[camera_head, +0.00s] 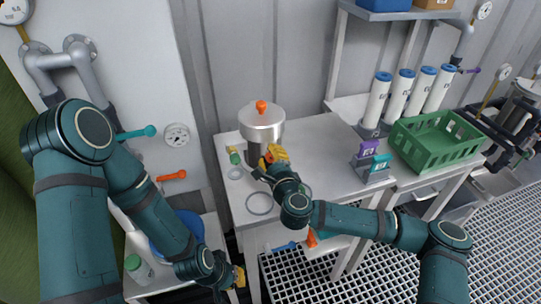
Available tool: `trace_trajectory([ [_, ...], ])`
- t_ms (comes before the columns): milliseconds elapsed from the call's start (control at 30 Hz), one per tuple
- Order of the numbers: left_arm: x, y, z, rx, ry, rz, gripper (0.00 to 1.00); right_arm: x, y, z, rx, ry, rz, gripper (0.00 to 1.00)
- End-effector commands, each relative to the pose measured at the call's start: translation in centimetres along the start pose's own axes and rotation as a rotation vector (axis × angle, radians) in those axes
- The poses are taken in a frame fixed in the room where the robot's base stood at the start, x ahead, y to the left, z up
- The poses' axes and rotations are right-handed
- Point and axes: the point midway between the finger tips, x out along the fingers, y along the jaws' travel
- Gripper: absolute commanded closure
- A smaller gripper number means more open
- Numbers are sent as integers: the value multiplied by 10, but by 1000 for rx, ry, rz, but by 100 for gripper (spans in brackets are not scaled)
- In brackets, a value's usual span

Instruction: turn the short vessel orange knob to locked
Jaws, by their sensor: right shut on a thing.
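The short vessel (261,128) is a silver pot with a darker lower body, upright on the light bench. Its orange knob (261,106) sits on top of the lid, with nothing touching it. My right gripper (271,156), with yellow fingers, is at the front of the vessel's lower body, well below the knob. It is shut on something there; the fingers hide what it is. My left gripper (238,279) is low, in front of the bench and far below the knob. It is too small to tell if it is open or shut.
A green crate (437,143), several white cylinders with blue caps (401,90) and a small block with purple and teal tops (370,163) stand to the right. A ring (259,204) lies on the bench. An orange handle (171,176) is on the left wall.

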Motion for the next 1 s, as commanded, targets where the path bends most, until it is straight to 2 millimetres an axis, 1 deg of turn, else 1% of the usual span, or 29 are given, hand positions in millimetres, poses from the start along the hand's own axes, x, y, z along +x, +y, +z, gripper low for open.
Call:
trace_trajectory([
  [200, 0, 0, 0, 0, 0, 0, 100, 0, 0, -1, 188, 1, -1, 100],
  [500, 0, 0, 0, 0, 0, 0, 100, 0, 0, 0, 367, 1, -2, 100],
  [700, 0, 0, 0, 0, 0, 0, 100, 0, 0, 0, 428, 1, -1, 100],
  [1000, 0, 0, 0, 0, 0, 0, 100, 0, 0, 0, 450, 0, -1, 100],
])
